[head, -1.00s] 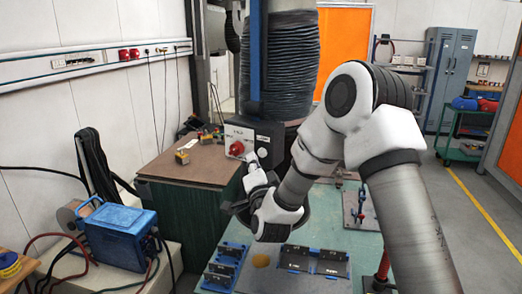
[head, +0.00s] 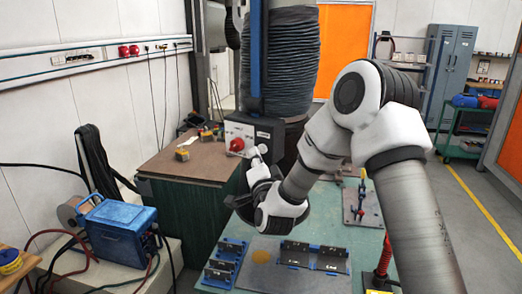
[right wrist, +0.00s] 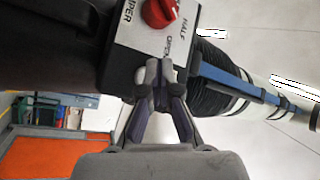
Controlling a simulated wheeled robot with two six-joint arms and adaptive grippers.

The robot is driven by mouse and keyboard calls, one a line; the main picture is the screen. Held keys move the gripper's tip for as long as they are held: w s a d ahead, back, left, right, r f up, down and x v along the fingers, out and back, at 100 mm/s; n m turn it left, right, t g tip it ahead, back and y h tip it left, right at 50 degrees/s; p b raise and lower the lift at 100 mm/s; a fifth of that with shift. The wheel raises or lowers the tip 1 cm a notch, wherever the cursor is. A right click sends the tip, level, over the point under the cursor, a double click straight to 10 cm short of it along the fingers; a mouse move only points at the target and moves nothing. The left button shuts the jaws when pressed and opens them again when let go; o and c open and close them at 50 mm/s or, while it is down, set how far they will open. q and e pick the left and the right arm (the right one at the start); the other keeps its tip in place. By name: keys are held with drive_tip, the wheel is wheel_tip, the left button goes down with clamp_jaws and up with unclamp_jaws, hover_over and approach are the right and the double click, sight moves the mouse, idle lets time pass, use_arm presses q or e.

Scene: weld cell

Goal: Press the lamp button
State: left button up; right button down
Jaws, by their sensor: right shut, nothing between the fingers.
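In the right wrist view the box panel (right wrist: 130,48) shows the red knob (right wrist: 158,12) and lettering including "HALF". My right gripper (head: 262,150) is shut and empty, in front of the panel's lower right part. In the right wrist view its fingertips (right wrist: 160,68) overlap the panel edge; I cannot tell whether they touch. I cannot make out a lamp button; the fingers may hide it. My left gripper is not in view.
A ribbed grey duct (head: 286,65) rises behind the box. Small parts (head: 183,154) lie on the brown bench top (head: 190,165). Blue-and-black fixtures (head: 312,256) sit on the green table (head: 330,215) below my arm. A blue welding unit (head: 120,232) stands at left.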

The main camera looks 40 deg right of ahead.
idle(0.5)
drive_tip(key=shift+w+d, duration=0.15)
drive_tip(key=shift+d, duration=0.3)
drive_tip(key=shift+w+d, duration=0.1)
drive_tip(key=shift+d, duration=0.1)
idle(0.3)
drive_tip(key=shift+a+b, duration=0.1)
drive_tip(key=shift+b, duration=0.2)
drive_tip(key=shift+s+a+b, duration=0.25)
drive_tip(key=shift+a+b, duration=0.15)
drive_tip(key=shift+a, duration=0.2)
